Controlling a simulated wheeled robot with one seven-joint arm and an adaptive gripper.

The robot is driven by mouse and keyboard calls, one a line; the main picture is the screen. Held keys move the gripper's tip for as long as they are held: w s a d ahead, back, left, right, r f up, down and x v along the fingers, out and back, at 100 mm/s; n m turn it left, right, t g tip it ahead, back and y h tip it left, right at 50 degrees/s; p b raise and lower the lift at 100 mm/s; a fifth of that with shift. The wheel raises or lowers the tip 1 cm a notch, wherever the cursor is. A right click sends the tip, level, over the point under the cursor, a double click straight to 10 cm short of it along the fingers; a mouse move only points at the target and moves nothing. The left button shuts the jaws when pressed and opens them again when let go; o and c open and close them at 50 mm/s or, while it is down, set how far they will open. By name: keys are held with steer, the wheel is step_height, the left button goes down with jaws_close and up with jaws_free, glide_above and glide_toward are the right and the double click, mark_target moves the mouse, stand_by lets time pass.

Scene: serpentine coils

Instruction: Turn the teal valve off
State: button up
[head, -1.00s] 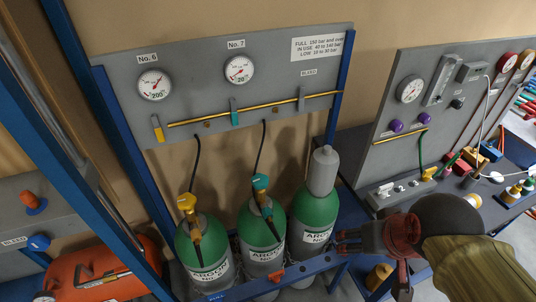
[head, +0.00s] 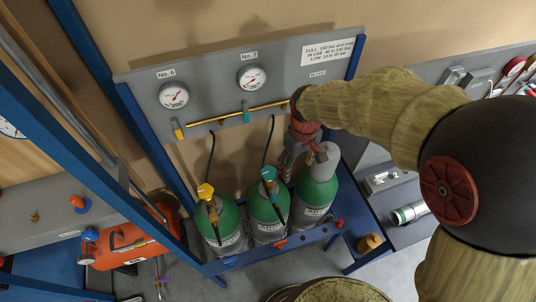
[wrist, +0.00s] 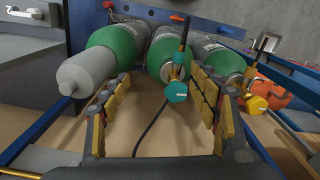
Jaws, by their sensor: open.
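The teal valve (head: 269,174) tops the middle green cylinder (head: 265,212) in the head view. In the wrist view the teal valve (wrist: 176,92) shows between my two fingers, nearer the right one, with its cylinder beyond. My gripper (head: 290,164) is just right of the valve in the head view, close to the grey-capped cylinder. In the wrist view my gripper (wrist: 160,92) is open and holds nothing. I see no contact with the valve, and its depth relative to the fingertips is hard to tell. A teal lever (head: 246,114) sits on the brass pipe above.
The left cylinder has a yellow valve (head: 206,191). The right cylinder has a grey cap (head: 325,160), close beside my gripper. Dark hoses run up to the gauge panel (head: 210,97). Blue frame posts (head: 148,127) flank the rack. An orange tank (head: 125,250) lies at left.

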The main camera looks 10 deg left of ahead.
mark_target(267, 170)
steer(key=w+a+f+n+p, duration=0.1)
steer(key=a+f+n, duration=0.1)
steer(key=a, duration=0.1)
steer(key=w+a+f+n+p, duration=0.1)
steer(key=w+a+f+p, duration=0.1)
steer(key=a, duration=0.2)
steer(key=w+a+f+n+p, duration=0.1)
steer(key=a+n+p, duration=0.1)
steer(key=a, duration=0.1)
steer(key=shift+w+a+f+n, duration=0.2)
steer(key=shift+w+f+n, duration=0.1)
steer(key=shift+w+f, duration=0.1)
steer(key=shift+w+a+f, duration=0.1)
steer(key=shift+a+f, duration=0.05)
steer(key=shift+f, duration=0.15)
step_height(267, 170, down, 7)
steer(key=shift+f+p, duration=0.2)
steer(key=shift+p, duration=0.55)
steer(key=c, duration=0.4)
steer(key=c, duration=0.7)
steer(key=shift+c, duration=0.2)
